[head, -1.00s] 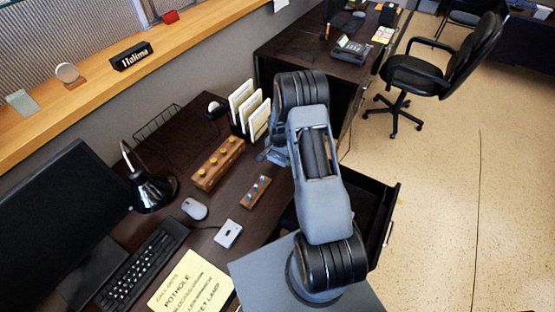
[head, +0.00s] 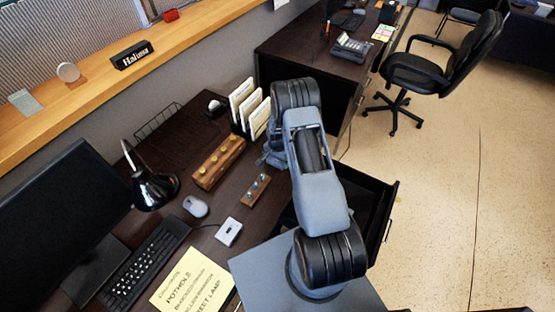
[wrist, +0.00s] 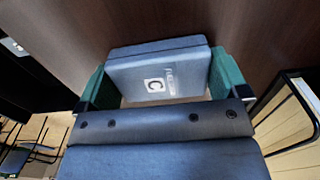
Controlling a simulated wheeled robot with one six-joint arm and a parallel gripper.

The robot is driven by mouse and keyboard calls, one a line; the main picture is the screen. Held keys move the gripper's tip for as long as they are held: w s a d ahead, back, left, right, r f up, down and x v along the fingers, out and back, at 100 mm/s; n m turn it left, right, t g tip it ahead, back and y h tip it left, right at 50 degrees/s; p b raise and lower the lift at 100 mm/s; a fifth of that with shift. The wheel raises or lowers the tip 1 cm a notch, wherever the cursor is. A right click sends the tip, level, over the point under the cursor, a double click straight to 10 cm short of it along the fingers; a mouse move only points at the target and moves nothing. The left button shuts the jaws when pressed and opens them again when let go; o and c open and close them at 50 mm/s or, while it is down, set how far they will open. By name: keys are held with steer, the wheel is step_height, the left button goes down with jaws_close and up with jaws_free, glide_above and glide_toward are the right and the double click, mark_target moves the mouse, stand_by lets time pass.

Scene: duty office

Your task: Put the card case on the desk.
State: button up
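The card case (wrist: 157,74) is a blue-grey flat box with a white square "C" mark, seen in the wrist view. My gripper (wrist: 160,82) has its teal fingers against the case's two sides and is shut on it. Dark brown wood of the desk (head: 190,118) lies behind the case in the wrist view. I cannot tell whether the case touches it. In the head view my gripper (head: 270,157) is mostly hidden by my arm, near the file holder, and the case cannot be made out.
A file holder (head: 243,100) with papers stands close to my gripper. An open drawer (head: 378,205) juts out right of my arm.

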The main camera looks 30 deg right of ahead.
steer(key=shift+o, duration=0.5)
steer(key=shift+r, duration=0.15)
steer(key=shift+r, duration=0.25)
steer(key=s+a+r+n+t+b, duration=0.1)
steer(key=s+a+r+n, duration=0.15)
steer(key=r, duration=1.15)
steer(key=s+a+r+n+t+b, duration=0.15)
steer(key=s+a+r, duration=0.25)
steer(key=r, duration=0.9)
steer(key=s+a+r+n+t, duration=0.1)
steer(key=s+a+r+n, duration=0.1)
steer(key=s, duration=0.5)
steer(key=s+a+r+n+t, duration=0.1)
steer(key=s+a+r+n, duration=0.2)
steer(key=s+r+n, duration=0.2)
steer(key=s+r, duration=0.1)
steer(key=s, duration=0.2)
steer(key=shift+r, duration=0.25)
